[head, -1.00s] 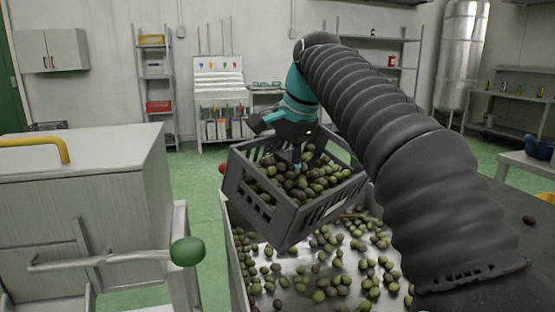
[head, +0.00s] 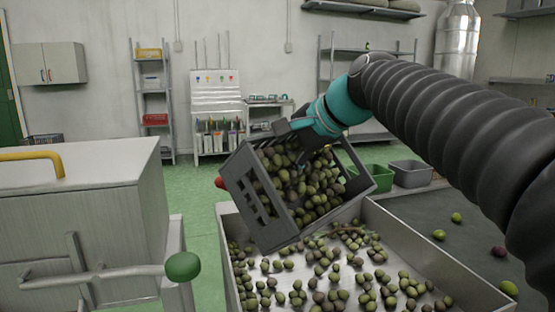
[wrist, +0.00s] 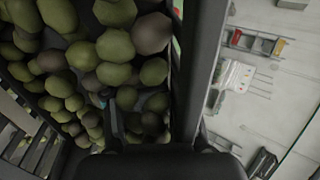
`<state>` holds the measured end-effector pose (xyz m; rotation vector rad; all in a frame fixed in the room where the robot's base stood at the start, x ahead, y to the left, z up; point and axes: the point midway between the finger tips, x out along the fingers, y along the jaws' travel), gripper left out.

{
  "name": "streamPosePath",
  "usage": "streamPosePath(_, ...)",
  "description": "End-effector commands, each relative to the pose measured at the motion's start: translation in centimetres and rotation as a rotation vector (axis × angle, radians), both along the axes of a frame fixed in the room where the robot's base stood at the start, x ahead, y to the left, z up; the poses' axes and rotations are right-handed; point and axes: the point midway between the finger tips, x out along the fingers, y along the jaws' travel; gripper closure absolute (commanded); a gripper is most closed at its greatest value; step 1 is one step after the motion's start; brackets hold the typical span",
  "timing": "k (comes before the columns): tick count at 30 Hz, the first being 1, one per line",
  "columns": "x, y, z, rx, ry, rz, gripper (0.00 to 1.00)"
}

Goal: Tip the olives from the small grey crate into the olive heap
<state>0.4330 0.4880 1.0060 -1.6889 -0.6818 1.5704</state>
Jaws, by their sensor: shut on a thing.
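The small grey crate (head: 264,208), slatted and full of green and purplish olives (head: 318,190), hangs tilted over the metal trough. Its open top leans toward the head camera and its near lower corner is just above the trough's far left part. My gripper (head: 294,172) is shut on the crate, with its fingers partly hidden among the olives. In the wrist view the crate's wall (wrist: 192,60) runs beside the olives (wrist: 90,70). The olive heap (head: 340,270) is a loose, thin spread of olives on the trough floor. No olives are seen falling.
The metal trough (head: 440,258) has raised rims. A dark surface to its right carries several loose olives (head: 439,235). A green bin (head: 376,181) and a grey bin (head: 411,174) stand behind. A white cabinet (head: 85,215) and a green-knobbed lever (head: 183,266) are at left.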

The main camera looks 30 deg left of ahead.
Motion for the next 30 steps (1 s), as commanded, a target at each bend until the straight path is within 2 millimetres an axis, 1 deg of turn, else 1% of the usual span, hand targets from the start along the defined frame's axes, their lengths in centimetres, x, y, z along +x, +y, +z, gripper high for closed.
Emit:
streamPosePath(9, -0.2, -0.9, 0.4, 0.097, -0.019, -0.001, 1.0)
streamPosePath(30, -0.3, -1.9, 1.0, 0.209, -0.035, 0.0, 1.0)
